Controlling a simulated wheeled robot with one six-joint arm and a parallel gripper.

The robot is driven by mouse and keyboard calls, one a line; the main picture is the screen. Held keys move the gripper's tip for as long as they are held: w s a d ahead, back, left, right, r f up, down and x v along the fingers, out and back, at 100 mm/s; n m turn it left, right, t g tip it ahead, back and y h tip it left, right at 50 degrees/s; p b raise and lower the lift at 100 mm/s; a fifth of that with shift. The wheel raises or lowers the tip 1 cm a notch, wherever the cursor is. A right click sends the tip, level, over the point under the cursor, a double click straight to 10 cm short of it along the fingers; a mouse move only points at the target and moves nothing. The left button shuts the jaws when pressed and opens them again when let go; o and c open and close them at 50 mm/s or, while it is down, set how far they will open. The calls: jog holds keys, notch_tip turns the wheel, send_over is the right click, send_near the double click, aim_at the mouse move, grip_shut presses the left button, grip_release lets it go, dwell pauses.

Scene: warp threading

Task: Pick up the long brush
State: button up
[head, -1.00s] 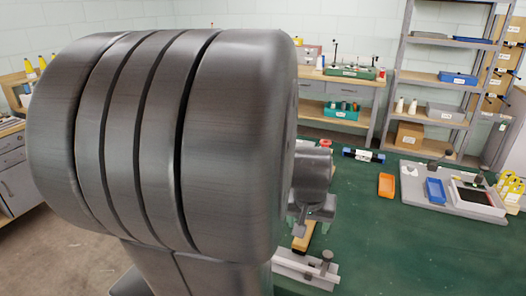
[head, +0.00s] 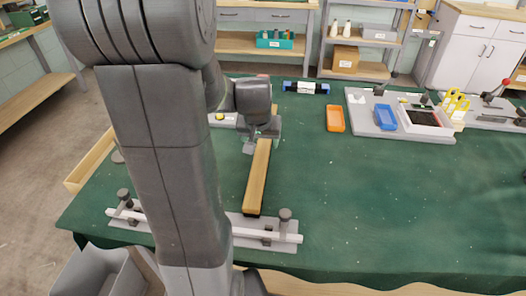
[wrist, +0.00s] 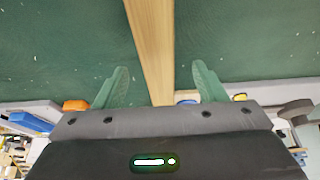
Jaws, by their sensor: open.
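The long brush, a long light-wood bar (head: 257,178) with a dark underside at its near end, lies on the green table in the head view. In the wrist view the bar (wrist: 150,35) runs between my fingers. My gripper (wrist: 158,75) is open, with one green finger on each side of the bar and gaps between. In the head view my gripper (head: 260,138) is over the bar's far part, and my arm hides much of the area to its left. I cannot tell the gripper's height above the bar.
A grey fixture with a white rod (head: 285,237) lies by the bar's near end. An orange tray (head: 335,118), a blue tray (head: 385,117) on a grey board and a blue-ended device (head: 305,87) are farther back. The table's right middle is clear.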

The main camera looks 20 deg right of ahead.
aim_at(263, 146)
jog(key=shift+w+d+x, duration=0.1)
jog(key=shift+d+x, duration=0.05)
jog(key=shift+x, duration=1.5)
jog(key=shift+w+d+x, duration=0.15)
jog(key=shift+d+x, duration=0.05)
jog(key=shift+x, duration=1.45)
jog(key=shift+r, duration=0.15)
jog(key=shift+c, duration=0.3)
jog(key=c, duration=1.4)
jog(key=shift+o, duration=0.2)
notch_tip(263, 146, up, 10)
jog(key=shift+r+p, duration=0.1)
jog(key=shift+p, duration=0.3)
jog(key=o, duration=0.7)
jog(key=shift+c, duration=1.3)
